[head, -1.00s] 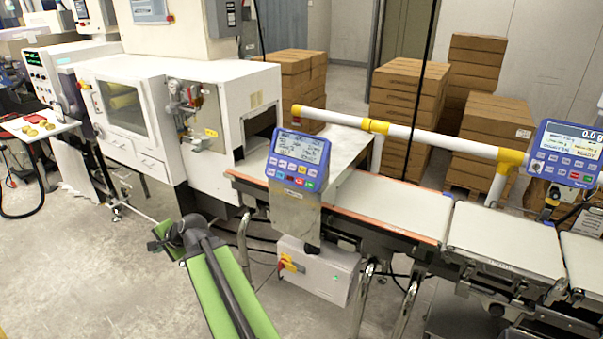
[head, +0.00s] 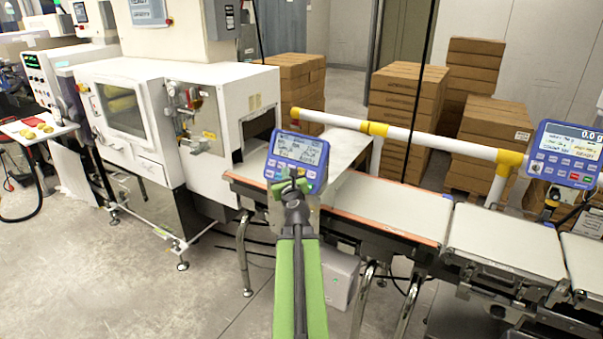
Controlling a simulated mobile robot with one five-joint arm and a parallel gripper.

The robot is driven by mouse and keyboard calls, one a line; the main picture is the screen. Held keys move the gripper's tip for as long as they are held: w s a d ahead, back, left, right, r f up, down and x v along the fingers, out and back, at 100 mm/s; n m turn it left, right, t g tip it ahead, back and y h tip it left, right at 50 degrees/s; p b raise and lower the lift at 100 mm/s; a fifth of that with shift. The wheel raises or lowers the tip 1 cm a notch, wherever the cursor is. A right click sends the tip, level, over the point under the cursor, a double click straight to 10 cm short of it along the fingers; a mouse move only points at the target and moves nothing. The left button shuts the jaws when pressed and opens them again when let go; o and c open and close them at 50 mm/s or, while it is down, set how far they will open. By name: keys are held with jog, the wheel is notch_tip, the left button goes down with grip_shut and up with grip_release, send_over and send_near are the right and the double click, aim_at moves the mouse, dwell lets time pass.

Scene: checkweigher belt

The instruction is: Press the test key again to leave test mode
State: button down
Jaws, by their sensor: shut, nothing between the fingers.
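A blue control panel (head: 299,148) with a grey display stands on a post at the front of the belt. My gripper (head: 292,176) is shut and empty, in front of the lower part of this panel. A second blue panel (head: 566,154) at the right shows 0.0 g above a row of keys. Which key is the test key is too small to read.
The white conveyor belt (head: 385,208) runs to the right behind the near panel. A white and yellow rail (head: 420,139) passes above it. A white machine (head: 180,120) stands at left. Stacked cartons (head: 405,100) are at the back. The floor at lower left is clear.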

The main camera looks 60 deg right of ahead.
aim_at(301, 171)
jog(key=d+f+b, duration=0.4)
jog(key=d, duration=0.3)
jog(key=shift+d, duration=0.4)
dwell(2.0)
jog(key=shift+d+f, duration=0.2)
jog(key=shift+d, duration=0.15)
jog(key=shift+d+f+b, duration=0.2)
jog(key=shift+d+b, duration=0.2)
dwell(0.5)
jog(key=shift+a, duration=0.1)
jog(key=shift+a+r+p, duration=0.4)
jog(key=shift+a, duration=0.25)
